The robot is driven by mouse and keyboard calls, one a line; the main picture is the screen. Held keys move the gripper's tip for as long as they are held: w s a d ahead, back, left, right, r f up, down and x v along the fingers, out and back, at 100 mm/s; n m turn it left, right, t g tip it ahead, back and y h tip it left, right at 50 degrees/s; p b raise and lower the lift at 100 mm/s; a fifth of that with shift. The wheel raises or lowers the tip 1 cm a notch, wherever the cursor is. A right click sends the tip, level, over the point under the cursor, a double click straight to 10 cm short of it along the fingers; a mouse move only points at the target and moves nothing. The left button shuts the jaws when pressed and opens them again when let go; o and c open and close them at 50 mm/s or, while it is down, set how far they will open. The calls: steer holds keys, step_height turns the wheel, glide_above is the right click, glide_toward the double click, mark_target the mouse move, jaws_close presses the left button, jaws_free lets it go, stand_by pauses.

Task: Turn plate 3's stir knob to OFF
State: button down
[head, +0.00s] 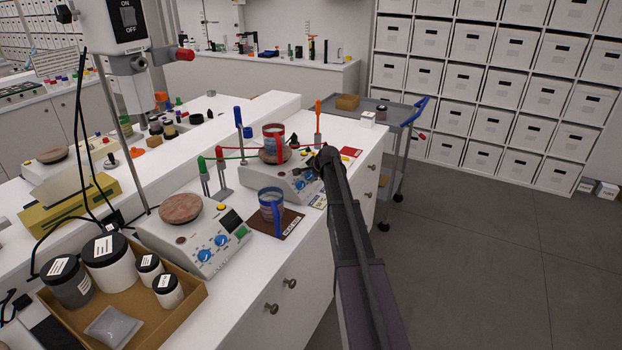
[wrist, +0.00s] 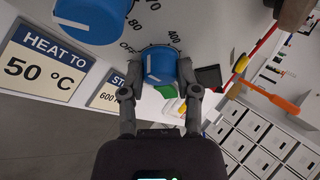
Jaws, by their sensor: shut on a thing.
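My gripper (wrist: 160,72) is shut on a small blue stir knob (wrist: 158,63), one finger on each side of it. The dial around this knob shows OFF at its upper left and 400 at its upper right in the wrist view. A white line shows on the knob, but I cannot tell exactly which mark it points to. A larger blue knob (wrist: 90,18) sits to its left. In the head view, my gripper (head: 322,160) is at the front of the far hotplate (head: 284,180), partly hiding its panel. A red mug (head: 273,137) stands on that plate.
A nearer hotplate (head: 203,243) and a blue mug (head: 272,205) on a dark mat stand in front. A box of jars (head: 190,301) is at lower left. A HEAT TO card (wrist: 40,62) shows beside the panel.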

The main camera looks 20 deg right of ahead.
steer(key=n, duration=0.1)
steer(key=n+t+b, duration=0.1)
steer(key=n, duration=0.1)
steer(key=n+b, duration=0.1)
steer(key=shift+s+a+f+n+t+y, duration=0.2)
steer(key=shift+s+n+t+y, duration=0.1)
steer(key=shift+n+t, duration=0.1)
steer(key=shift+d, duration=0.1)
steer(key=shift+c, duration=1.7)
jaws_free()
steer(key=shift+w, duration=0.1)
steer(key=shift+w+r, duration=0.1)
